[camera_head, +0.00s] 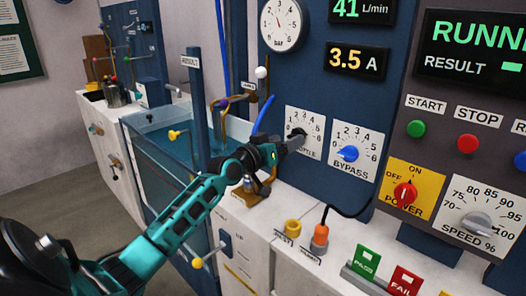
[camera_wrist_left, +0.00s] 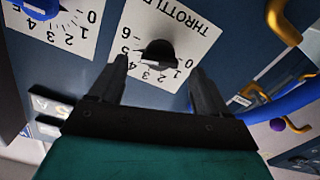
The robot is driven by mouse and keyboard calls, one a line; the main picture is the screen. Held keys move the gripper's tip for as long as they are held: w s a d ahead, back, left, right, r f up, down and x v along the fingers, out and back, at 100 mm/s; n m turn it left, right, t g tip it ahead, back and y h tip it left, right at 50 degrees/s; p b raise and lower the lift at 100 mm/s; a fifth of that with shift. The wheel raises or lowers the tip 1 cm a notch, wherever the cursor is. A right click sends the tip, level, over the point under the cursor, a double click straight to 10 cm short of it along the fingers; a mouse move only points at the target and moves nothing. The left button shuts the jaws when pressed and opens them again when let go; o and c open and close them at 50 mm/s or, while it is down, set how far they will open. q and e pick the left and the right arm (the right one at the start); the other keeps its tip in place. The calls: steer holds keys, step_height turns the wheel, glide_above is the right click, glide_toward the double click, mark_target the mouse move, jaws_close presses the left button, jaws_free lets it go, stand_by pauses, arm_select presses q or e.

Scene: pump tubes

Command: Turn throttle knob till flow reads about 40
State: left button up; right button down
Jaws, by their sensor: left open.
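The throttle knob (camera_head: 297,133) is black on a white scale plate marked 0 to 6, partly hidden by my gripper in the head view. In the left wrist view the throttle knob (camera_wrist_left: 157,54) shows upside down beyond my fingertips. My left gripper (camera_head: 282,150) is at the throttle plate. Its fingers (camera_wrist_left: 160,75) are open, one on each side of the knob's line, and I cannot tell whether they touch it. The green flow display (camera_head: 360,10) reads 41 L/min. My right gripper is not in view.
The blue bypass knob (camera_head: 348,153) is close to the right. The power switch (camera_head: 405,193) and speed dial (camera_head: 477,224) are further right. A black cable (camera_head: 347,212) loops below the plates. A water tank (camera_head: 160,140) stands to the left.

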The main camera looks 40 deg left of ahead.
arm_select(q)
steer(key=s, duration=0.9)
steer(key=shift+s+a, duration=0.2)
steer(key=shift+a, duration=0.15)
steer(key=s+d+f+m+g+h, duration=0.1)
steer(key=s+d+f+m+g, duration=0.2)
steer(key=d+f, duration=0.4)
steer(key=s+d+f+g, duration=0.4)
steer(key=s+d+f, duration=0.2)
steer(key=f, duration=0.2)
steer(key=s+d+f+m+g+y, duration=0.1)
steer(key=s+d+f+g, duration=0.25)
steer(key=s, duration=0.55)
steer(key=s+d+f+g+y, duration=0.1)
steer(key=s+d+f+g, duration=0.25)
steer(key=s, duration=0.55)
steer(key=w+d+f+m+t+h, duration=0.1)
steer(key=w+d+f+t, duration=0.2)
steer(key=w+f+t, duration=0.3)
steer(key=shift+w+d+f+t, duration=0.15)
steer(key=shift+w+f+t, duration=0.35)
steer(key=shift+f, duration=0.55)
steer(key=shift+w, duration=0.1)
stand_by(1.7)
